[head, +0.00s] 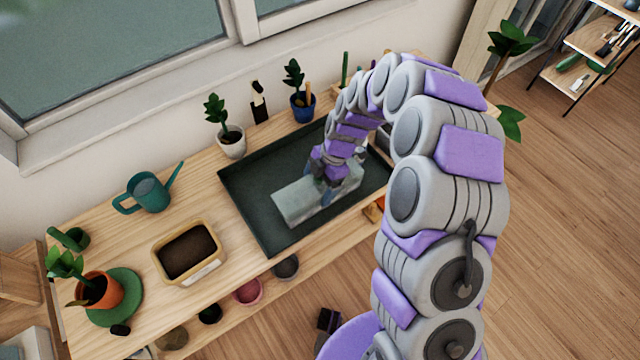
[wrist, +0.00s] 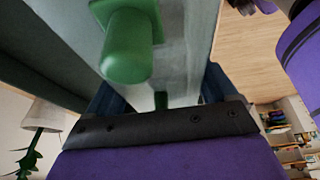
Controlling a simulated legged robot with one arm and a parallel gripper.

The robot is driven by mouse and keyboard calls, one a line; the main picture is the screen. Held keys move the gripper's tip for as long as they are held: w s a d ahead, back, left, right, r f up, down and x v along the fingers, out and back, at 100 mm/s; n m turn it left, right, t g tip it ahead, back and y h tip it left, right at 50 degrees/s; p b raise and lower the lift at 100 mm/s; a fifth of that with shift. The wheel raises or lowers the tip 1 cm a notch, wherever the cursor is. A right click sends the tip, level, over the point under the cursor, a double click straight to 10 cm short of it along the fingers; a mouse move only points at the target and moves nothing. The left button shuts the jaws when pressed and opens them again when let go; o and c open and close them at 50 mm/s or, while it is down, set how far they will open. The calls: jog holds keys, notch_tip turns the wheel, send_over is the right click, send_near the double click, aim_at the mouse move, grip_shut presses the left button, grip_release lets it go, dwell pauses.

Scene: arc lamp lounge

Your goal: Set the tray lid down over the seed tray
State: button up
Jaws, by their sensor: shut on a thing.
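The tray lid (head: 300,203) is a pale grey, long box shape over the dark green tray (head: 252,217). My gripper (head: 328,186) points down at the lid's middle and is shut on it. In the wrist view the lid's pale surface (wrist: 176,65) runs between my gripper's dark blue fingers (wrist: 158,90). A green knob (wrist: 125,48) stands out from the lid close to the camera. I cannot tell whether the lid is resting or held just above the dark tray.
A cream planter with dark soil (head: 188,278) and a teal watering can (head: 150,193) stand left on the wooden bench (head: 125,238). Potted plants in a white pot (head: 232,143) and a blue pot (head: 302,108) stand behind the tray. My arm hides the bench's right end.

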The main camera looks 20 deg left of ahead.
jog(key=shift+s+f, duration=0.15)
jog(key=shift+f, duration=0.15)
jog(key=shift+f, duration=0.1)
jog(key=c, duration=0.3)
jog(key=shift+f+b, duration=0.15)
jog(key=shift+b, duration=0.25)
jog(key=shift+s+d+f, duration=0.15)
jog(key=shift+s+f, duration=0.05)
jog(key=shift+f, duration=0.05)
jog(key=o, duration=1.5)
jog(key=shift+b, duration=0.3)
jog(key=shift+o, duration=0.2)
jog(key=p+v, duration=0.3)
jog(key=v, duration=1.5)
jog(key=shift+w+a+p, duration=0.3)
